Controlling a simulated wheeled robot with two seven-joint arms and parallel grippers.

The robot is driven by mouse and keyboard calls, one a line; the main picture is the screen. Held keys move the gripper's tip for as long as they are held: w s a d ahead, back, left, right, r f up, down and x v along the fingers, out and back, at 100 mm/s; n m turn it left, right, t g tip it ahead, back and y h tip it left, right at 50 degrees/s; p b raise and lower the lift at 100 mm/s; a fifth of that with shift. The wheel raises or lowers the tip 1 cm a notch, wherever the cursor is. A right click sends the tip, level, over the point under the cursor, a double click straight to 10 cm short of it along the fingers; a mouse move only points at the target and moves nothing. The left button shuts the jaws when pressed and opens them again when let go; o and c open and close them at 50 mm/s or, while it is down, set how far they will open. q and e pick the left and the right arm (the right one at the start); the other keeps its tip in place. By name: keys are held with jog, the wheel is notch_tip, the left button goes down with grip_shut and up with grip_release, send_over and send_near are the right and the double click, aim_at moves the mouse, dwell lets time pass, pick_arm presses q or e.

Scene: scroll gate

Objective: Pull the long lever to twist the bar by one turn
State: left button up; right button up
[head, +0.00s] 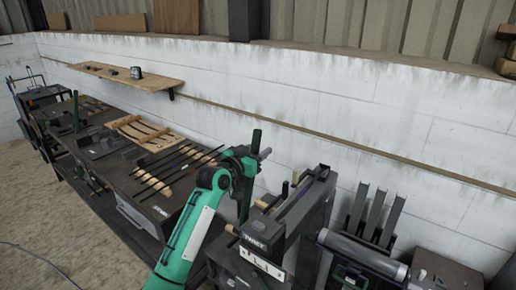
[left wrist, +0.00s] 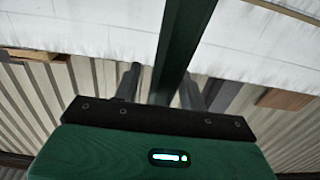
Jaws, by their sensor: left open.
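The long lever (head: 245,196) is a dark green upright bar beside the machine labelled TWIST (head: 256,243). In the left wrist view the lever (left wrist: 186,38) runs down between my two dark fingers toward the palm. My left gripper (head: 262,154), at the end of the green arm, is at the upper part of the lever. Its fingers are open and stand apart on either side of the lever; I cannot tell whether either touches it. A dark bar (head: 297,199) lies along the top of the machine. The lever's lower end is hidden. My right gripper is not in view.
A dark workbench (head: 115,185) with several rods and a wooden rack (head: 143,132) stands at the left. A wall shelf (head: 128,76) is above it. To the right are upright metal bars (head: 376,213) and a roller machine (head: 362,257). A white wall runs behind.

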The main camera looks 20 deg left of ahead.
pick_arm(q)
grip_shut()
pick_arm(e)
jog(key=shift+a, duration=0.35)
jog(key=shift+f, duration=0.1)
